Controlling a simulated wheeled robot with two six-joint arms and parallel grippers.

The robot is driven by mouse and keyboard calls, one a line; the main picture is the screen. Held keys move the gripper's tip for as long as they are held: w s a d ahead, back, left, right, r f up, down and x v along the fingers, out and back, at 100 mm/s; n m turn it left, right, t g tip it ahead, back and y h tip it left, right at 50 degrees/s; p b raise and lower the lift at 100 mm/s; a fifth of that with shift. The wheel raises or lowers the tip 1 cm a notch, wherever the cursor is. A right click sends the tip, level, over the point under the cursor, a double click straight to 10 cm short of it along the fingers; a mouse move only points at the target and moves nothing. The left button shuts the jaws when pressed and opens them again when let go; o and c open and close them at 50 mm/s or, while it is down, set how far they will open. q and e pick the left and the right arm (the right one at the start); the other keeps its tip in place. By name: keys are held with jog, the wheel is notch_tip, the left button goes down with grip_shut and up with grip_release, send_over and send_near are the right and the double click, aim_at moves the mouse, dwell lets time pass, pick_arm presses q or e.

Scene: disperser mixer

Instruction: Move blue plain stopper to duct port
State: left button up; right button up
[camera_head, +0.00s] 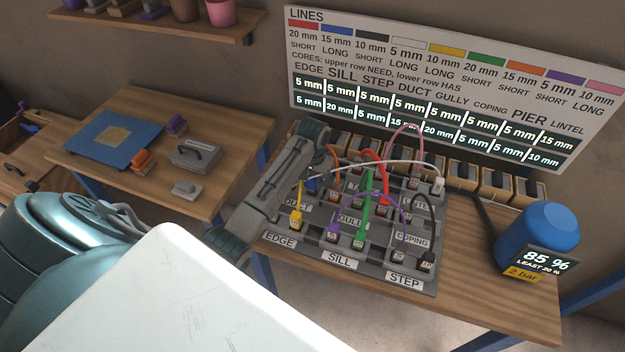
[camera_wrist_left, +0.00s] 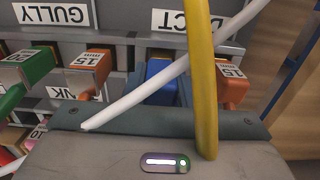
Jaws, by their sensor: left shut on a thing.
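My left gripper (camera_wrist_left: 160,92) is shut on the blue stopper (camera_wrist_left: 160,72), which shows between its two dark fingers in the left wrist view. The stopper is held close to the panel, by the DUCT label (camera_wrist_left: 181,21), which appears upside down there. I cannot tell whether it touches a port. In the head view the left arm reaches over the left side of the port panel (camera_head: 352,262), and the DUCT label (camera_head: 294,202) is partly covered by it. The duct port itself is hidden. My right gripper is not in view.
A yellow line (camera_wrist_left: 203,80) and a white line (camera_wrist_left: 150,90) cross just in front of the left gripper. Orange plugs (camera_wrist_left: 88,65) stand on either side. Red, green, purple and pink lines arch over the panel. A blue tank (camera_head: 540,232) stands right; a side table (camera_head: 215,105) is left.

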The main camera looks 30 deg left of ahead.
pick_arm(q)
jog(key=shift+f, duration=0.7)
jog(key=o, duration=1.1)
jog(key=shift+r, duration=0.15)
jog(key=shift+r+b, duration=0.35)
jog(key=shift+b, duration=0.05)
notch_tip(320, 180, up, 6)
jog(key=shift+w+r+b, duration=0.1)
jog(key=shift+r+b, duration=0.15)
jog(key=shift+b, duration=0.9)
notch_tip(320, 180, up, 2)
jog(key=shift+r+p, duration=0.1)
jog(key=shift+p, duration=0.55)
jog(key=shift+r+p, duration=0.55)
jog(key=shift+r, duration=0.1)
jog(key=shift+f, duration=0.1)
